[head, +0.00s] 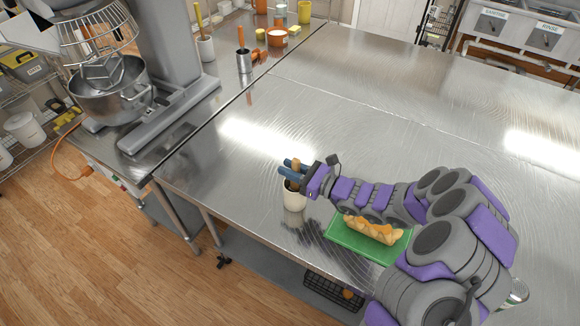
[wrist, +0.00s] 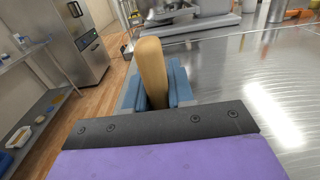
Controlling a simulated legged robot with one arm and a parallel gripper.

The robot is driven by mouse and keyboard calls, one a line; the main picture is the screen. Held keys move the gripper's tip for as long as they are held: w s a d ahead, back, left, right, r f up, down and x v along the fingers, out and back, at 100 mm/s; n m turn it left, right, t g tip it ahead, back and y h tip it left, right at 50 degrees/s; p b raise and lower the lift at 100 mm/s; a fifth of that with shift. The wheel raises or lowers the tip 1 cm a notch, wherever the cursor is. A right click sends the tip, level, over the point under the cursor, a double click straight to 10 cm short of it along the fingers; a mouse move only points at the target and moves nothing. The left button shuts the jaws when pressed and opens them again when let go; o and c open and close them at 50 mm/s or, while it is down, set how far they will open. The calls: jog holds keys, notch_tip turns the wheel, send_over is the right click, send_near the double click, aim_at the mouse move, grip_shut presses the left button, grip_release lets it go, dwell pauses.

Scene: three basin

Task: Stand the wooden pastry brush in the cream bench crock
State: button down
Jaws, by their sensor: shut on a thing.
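The cream bench crock (head: 294,199) stands upright on the steel bench near its front edge. My gripper (head: 291,172) is right above the crock's mouth, with its blue fingers shut on the wooden pastry brush (head: 296,163). In the wrist view the brush's wooden handle (wrist: 152,68) rises upright between the two blue fingers (wrist: 156,87). In the head view the brush's lower part goes down at the crock's opening. The fingers partly cover the rim, and I cannot tell how deep the brush reaches or whether it touches the bottom.
A green board (head: 341,240) with bread on it lies right of the crock, under my arm. A stand mixer (head: 165,75) is at the left. A metal canister (head: 244,62) and a white crock (head: 206,48) with utensils stand at the back. The bench behind the crock is clear.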

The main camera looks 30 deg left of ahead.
jog(key=shift+f, duration=0.25)
jog(key=c, duration=0.9)
grip_release()
jog(key=shift+d, duration=0.1)
jog(key=shift+d+p, duration=0.35)
jog(key=shift+d, duration=1.1)
jog(key=d, duration=0.5)
jog(key=d+p, duration=0.1)
jog(key=d, duration=0.5)
jog(key=d+p, duration=0.1)
jog(key=d, duration=0.5)
jog(key=shift+s+d, duration=0.2)
jog(key=shift+s, duration=0.1)
jog(key=shift+r, duration=0.1)
